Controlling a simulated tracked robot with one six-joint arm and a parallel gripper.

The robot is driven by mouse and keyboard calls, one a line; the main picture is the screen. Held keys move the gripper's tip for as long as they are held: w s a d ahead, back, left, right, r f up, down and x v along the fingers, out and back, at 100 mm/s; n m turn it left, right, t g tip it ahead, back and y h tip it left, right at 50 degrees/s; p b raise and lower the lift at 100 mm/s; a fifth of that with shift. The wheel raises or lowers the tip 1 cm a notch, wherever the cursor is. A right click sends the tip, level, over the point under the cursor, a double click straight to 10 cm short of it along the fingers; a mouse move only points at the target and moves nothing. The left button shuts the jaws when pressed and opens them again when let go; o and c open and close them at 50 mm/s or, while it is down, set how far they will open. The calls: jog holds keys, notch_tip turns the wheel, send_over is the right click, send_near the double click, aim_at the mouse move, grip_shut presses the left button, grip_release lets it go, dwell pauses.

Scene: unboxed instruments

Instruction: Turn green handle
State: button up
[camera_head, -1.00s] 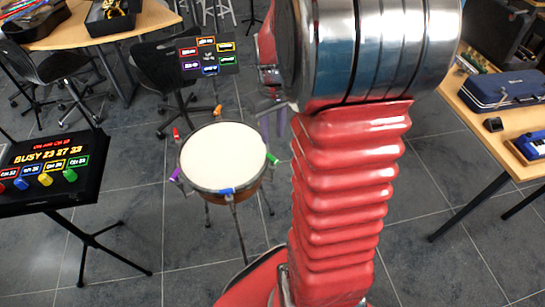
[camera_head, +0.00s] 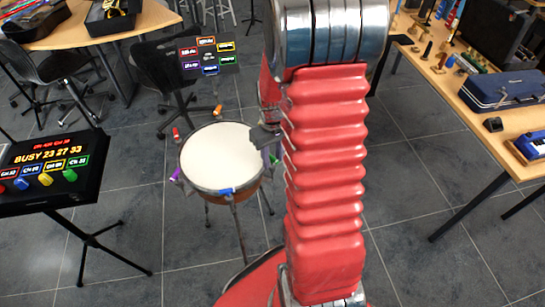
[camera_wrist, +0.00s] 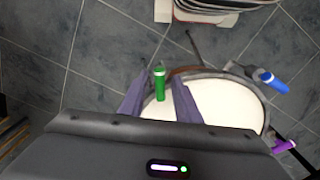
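The green handle (camera_head: 274,160) sits on the right side of the rim of a white-topped drum (camera_head: 215,155) in the head view, partly hidden by my arm. In the wrist view the green handle (camera_wrist: 160,86) shows upright between the two fingers of my gripper (camera_wrist: 160,76). The fingers are apart, with a gap on each side of the handle. In the head view my gripper (camera_head: 265,137) overlaps the drum's right edge; its fingers are hard to make out there.
Blue (camera_head: 227,191), purple (camera_head: 175,175), red (camera_head: 176,134) and orange (camera_head: 217,110) handles stand around the same rim. A display panel (camera_head: 209,58) stands behind the drum. A console with coloured knobs (camera_head: 50,172) is at left, a table with a blue case (camera_head: 505,89) at right.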

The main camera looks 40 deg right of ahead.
aim_at(272, 157)
jog(key=shift+c, duration=0.3)
grip_shut()
jog(key=shift+m, duration=2.2)
jog(key=shift+o, duration=0.3)
grip_release()
notch_tip(272, 157, up, 14)
jog(key=shift+f, duration=0.15)
